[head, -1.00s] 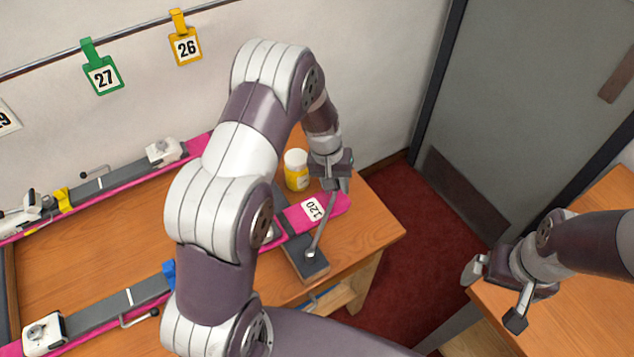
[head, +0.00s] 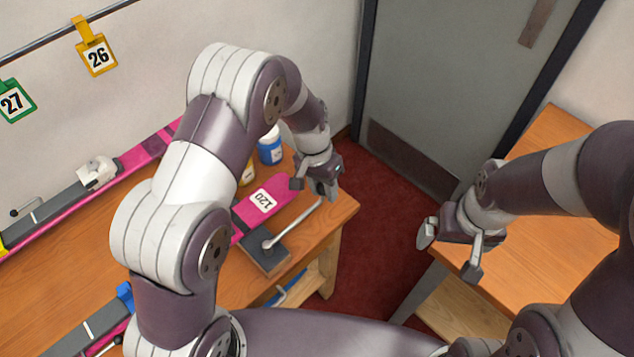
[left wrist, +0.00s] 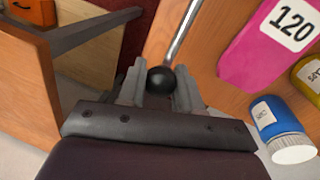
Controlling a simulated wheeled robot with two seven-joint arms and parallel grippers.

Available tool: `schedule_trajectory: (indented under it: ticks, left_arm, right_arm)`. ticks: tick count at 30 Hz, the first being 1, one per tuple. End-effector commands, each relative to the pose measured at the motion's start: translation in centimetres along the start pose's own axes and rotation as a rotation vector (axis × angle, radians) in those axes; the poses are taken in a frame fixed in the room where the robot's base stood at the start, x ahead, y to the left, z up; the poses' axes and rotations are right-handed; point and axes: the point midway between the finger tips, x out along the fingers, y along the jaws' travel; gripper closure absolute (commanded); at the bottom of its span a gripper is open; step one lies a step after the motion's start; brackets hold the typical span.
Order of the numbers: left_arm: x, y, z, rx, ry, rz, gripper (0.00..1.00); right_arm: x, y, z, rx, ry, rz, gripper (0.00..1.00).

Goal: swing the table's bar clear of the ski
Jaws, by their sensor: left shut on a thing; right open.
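The table's bar (head: 293,224) is a thin metal rod on a grey base plate (head: 262,262) near the table's right end. The pink ski (head: 280,187), labelled 120, lies beside it. In the left wrist view, the bar (left wrist: 183,32) ends in a black ball knob (left wrist: 161,80), and bare wood shows between the bar and the ski tip (left wrist: 245,65). My left gripper (head: 316,190) is shut on the knob; its fingers also show in the left wrist view (left wrist: 158,92). My right gripper (head: 455,250) is open and empty, away from the ski. My left arm hides part of the ski.
A blue jar (head: 270,149) and a partly hidden yellow jar (head: 246,174) stand behind the ski tip. Another pink ski (head: 140,155) lies along the wall. A second wooden table (head: 560,175) is at the right. Red carpet (head: 372,210) lies between the tables.

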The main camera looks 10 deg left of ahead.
Motion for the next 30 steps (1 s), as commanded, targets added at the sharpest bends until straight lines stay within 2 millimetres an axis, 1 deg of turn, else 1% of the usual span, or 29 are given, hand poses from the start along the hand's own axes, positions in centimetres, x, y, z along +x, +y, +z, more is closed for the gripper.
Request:
schedule_trajectory:
  ticks: [1,15,16,18,26,28,30]
  left_arm:
    - [-0.2,0.1,-0.2,0.008,0.007,-0.001,1.00]
    - [-0.2,0.4,-0.2,0.020,0.003,-0.001,1.00]
    - [-0.2,0.4,-0.2,0.020,0.003,-0.001,0.62]
    - [-0.1,0.4,-0.1,0.019,0.002,0.000,0.42]
    - [-0.1,0.3,0.0,0.018,-0.001,0.000,0.42]
    - [-0.5,0.3,-0.1,0.018,0.000,0.000,0.42]
    - [-1.5,0.3,-0.1,0.018,0.004,-0.001,0.42]
  right_arm:
    - [0.0,0.0,0.0,0.000,0.000,0.000,0.00]
    - [0.0,0.0,0.0,0.000,0.000,0.000,0.00]
    - [0.0,0.0,0.0,0.000,0.000,0.000,0.00]
    - [0.0,0.0,0.0,0.000,0.000,0.000,0.00]
    - [0.0,0.0,0.0,0.000,0.000,0.000,0.00]
    - [0.1,0.0,0.0,0.000,0.000,0.000,0.00]
    - [0.3,0.0,0.0,0.000,0.000,0.000,0.00]
